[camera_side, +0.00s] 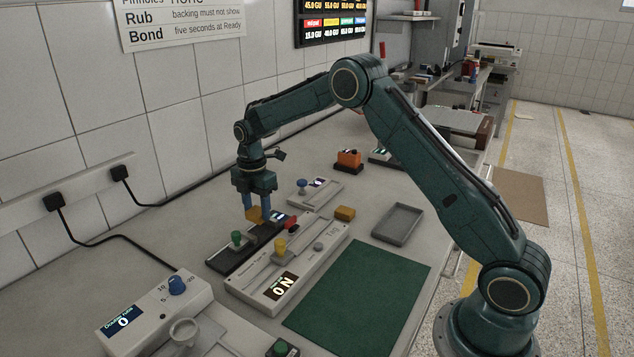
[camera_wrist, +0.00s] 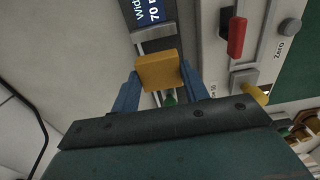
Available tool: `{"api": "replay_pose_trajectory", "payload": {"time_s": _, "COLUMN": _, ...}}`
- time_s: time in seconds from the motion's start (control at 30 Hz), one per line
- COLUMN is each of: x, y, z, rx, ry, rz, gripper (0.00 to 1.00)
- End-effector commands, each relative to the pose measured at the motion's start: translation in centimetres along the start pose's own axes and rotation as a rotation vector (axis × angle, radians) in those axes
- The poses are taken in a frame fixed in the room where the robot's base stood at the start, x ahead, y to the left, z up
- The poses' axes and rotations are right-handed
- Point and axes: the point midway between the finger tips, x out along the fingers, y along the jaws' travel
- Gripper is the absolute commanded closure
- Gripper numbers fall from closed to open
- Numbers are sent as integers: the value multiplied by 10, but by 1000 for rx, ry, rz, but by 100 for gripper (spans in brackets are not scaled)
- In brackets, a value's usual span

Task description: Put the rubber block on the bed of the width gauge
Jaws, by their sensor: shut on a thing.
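My gripper (camera_side: 256,208) points down with its blue fingers shut on a yellow-orange block, which I take for the rubber block (camera_side: 253,215). In the wrist view the block (camera_wrist: 159,71) sits between both fingertips. The width gauge (camera_side: 226,259) is a long dark device with a green knob and a small display; in the wrist view its display (camera_wrist: 150,11) reads "Wid… 70". The block is over the gauge's track, between display and green knob (camera_wrist: 170,100). I cannot tell whether it touches the bed, which it partly hides.
A white tester (camera_side: 240,288) with yellow and red handles stands close alongside the gauge. Another yellow-orange block (camera_side: 345,213), a grey tray (camera_side: 397,224) and a green mat (camera_side: 362,290) lie to the right. A box with a blue knob (camera_side: 152,314) stands at the front left.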

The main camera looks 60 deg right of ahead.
Motion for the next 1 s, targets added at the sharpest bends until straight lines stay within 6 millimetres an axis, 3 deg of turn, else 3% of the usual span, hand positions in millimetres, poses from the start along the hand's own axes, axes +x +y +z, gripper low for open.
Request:
{"api": "replay_pose_trajectory", "payload": {"time_s": 0.3, "x": 34, "y": -1, "z": 0, "rx": 0, "ry": 0, "rz": -2, "gripper": 78}}
{"api": "replay_pose_trajectory", "payload": {"time_s": 0.8, "x": 41, "y": 0, "z": 0, "rx": 0, "ry": 0, "rz": -1, "gripper": 78}}
{"api": "replay_pose_trajectory", "payload": {"time_s": 0.83, "x": 41, "y": 0, "z": 0, "rx": 0, "ry": 0, "rz": -1, "gripper": 53}}
{"api": "replay_pose_trajectory", "payload": {"time_s": 0.93, "x": 41, "y": 0, "z": 0, "rx": 0, "ry": 0, "rz": -1, "gripper": 34}}
{"api": "replay_pose_trajectory", "payload": {"time_s": 1.0, "x": 41, "y": 0, "z": 0, "rx": 0, "ry": 0, "rz": -1, "gripper": 34}}
